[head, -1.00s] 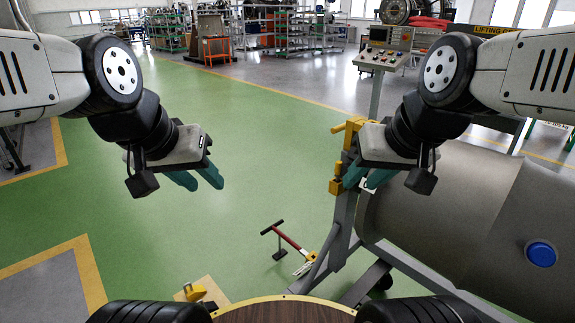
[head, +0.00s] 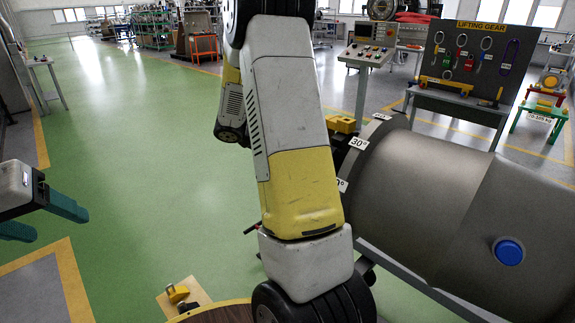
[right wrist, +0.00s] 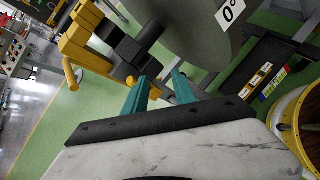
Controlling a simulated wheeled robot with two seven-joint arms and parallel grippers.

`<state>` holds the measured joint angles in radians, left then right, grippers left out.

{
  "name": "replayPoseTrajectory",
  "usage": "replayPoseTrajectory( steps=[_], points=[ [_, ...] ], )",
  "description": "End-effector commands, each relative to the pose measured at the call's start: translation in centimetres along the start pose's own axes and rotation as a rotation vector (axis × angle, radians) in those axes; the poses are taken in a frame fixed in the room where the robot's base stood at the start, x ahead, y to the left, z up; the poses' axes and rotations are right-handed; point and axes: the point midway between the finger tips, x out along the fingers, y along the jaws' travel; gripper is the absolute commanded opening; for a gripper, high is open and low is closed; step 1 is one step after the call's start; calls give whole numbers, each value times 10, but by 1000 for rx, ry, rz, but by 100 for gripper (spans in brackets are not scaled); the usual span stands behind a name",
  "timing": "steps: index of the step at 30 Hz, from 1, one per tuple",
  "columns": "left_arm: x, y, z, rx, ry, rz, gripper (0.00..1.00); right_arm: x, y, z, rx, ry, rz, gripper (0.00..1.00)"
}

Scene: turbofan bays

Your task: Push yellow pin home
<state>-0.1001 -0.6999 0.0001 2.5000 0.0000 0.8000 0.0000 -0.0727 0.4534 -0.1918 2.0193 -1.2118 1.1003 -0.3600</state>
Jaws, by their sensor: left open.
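In the right wrist view a yellow fitting (right wrist: 80,40) with a bent yellow rod (right wrist: 70,74) stands beside the grey drum (right wrist: 190,30) marked 0°. A small yellow end (right wrist: 130,81) shows at the left fingertip of my right gripper (right wrist: 160,80); I cannot tell which yellow part is the pin, or whether the finger touches it. The right fingers are apart with nothing clearly held. In the head view my right arm hides that gripper; only yellow on top of the fitting (head: 342,124) shows. My left gripper (head: 45,219) is open and empty at the left edge, far from the drum.
The grey drum (head: 400,190) with a blue button (head: 509,251) fills the right. A control console (head: 366,54) and a lifting gear board (head: 478,55) stand behind. A yellow object (head: 178,292) lies at the bottom. Green floor on the left is clear.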

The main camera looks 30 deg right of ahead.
Motion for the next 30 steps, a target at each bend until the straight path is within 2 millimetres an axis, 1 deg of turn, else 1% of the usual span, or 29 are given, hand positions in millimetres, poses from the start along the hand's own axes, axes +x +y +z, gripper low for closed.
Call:
replayPoseTrajectory(
  steps=[1, 3, 6, 9, 12, 20, 23, 27, 30],
  points=[
    [0, 0, 0, 0, 0, 0, 64, 17, 11, -11, -92, -68, 30, 32],
    [0, 0, 0, 0, 0, 0, 64, 34, 28, -22, -201, -147, 78, 32],
    [0, 0, 0, 0, 0, 0, 64, 52, 45, -37, -327, -235, 134, 32],
    [0, 0, 0, 0, 0, 0, 64, 63, 57, -48, -410, -292, 174, 32],
    [0, 0, 0, 0, 0, 0, 64, 69, 62, -54, -453, -320, 194, 32],
    [0, 0, 0, 0, 0, 0, 64, 94, 70, -50, -466, -330, 200, 32],
    [0, 0, 0, 0, 0, 0, 64, 106, 73, -49, -466, -329, 199, 32],
    [0, 0, 0, 0, 0, 0, 64, 128, 77, -49, -466, -329, 198, 32],
    [0, 0, 0, 0, 0, 0, 64, 139, 81, -45, -464, -329, 199, 32]
  ],
)
